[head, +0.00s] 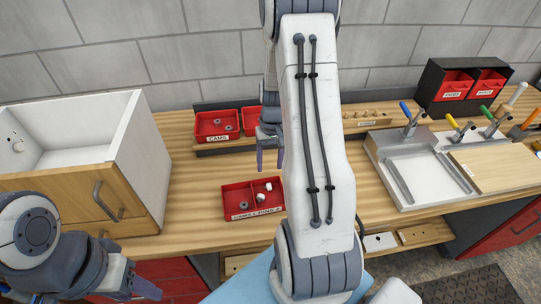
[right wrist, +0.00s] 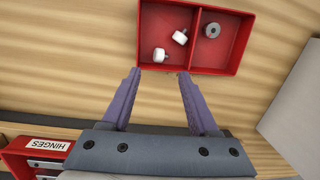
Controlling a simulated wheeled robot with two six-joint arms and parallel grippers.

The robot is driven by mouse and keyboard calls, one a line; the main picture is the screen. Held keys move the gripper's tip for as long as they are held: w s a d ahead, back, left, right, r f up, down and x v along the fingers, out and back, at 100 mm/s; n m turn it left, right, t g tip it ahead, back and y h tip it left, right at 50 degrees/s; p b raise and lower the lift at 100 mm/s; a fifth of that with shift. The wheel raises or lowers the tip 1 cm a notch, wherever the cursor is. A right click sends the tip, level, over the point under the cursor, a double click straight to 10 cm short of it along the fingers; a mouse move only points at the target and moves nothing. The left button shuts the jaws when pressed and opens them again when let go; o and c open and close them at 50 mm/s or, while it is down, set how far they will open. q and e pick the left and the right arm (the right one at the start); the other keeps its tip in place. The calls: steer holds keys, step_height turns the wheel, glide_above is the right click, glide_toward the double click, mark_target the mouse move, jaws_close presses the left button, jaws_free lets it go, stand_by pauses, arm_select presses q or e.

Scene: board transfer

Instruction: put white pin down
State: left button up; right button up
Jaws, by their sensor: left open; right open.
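Two small white pins lie in a red divided tray (head: 229,190): one white pin (head: 268,186) and another white pin (head: 261,198). In the right wrist view, the pins (right wrist: 180,37) and (right wrist: 160,55) lie in the left compartment of the tray (right wrist: 236,55). A grey round cam (right wrist: 212,30) lies in the other compartment. My right gripper (right wrist: 158,74) is open and empty, its fingertips near the tray's edge on the pins' side. In the head view, my right gripper (head: 270,161) hangs just behind the tray. My left gripper (head: 143,289) is open at the bottom left, away from the tray.
A white drawer box (head: 140,150) with a wooden front stands at left. Red bins (head: 217,122) sit behind on a shelf, one labelled CAMS. A metal fixture (head: 400,165), a wooden board (head: 495,165) and coloured-handled clamps are at right. The tabletop (head: 195,190) beside the tray is clear.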

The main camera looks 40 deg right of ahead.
step_height(320, 180, up, 4)
steer(key=shift+w+d+r, duration=0.1)
steer(key=shift+w+d, duration=0.05)
steer(key=s+a+r+n, duration=0.1)
steer(key=a+r+n, duration=0.25)
steer(key=a, duration=0.65)
steer(key=s+a+r+n, duration=0.2)
steer(key=a+r+n, duration=0.15)
steer(key=a, duration=0.75)
steer(key=s+a+r+n, duration=0.3)
steer(key=s+a+n, duration=0.2)
steer(key=s+a, duration=0.5)
steer(key=s, duration=0.4)
steer(key=shift+s+a+n+t, duration=0.15)
steer(key=shift+a+n+t, duration=0.1)
steer(key=shift+n+t, duration=0.05)
steer(key=shift+f+b, duration=0.1)
steer(key=shift+b, duration=0.2)
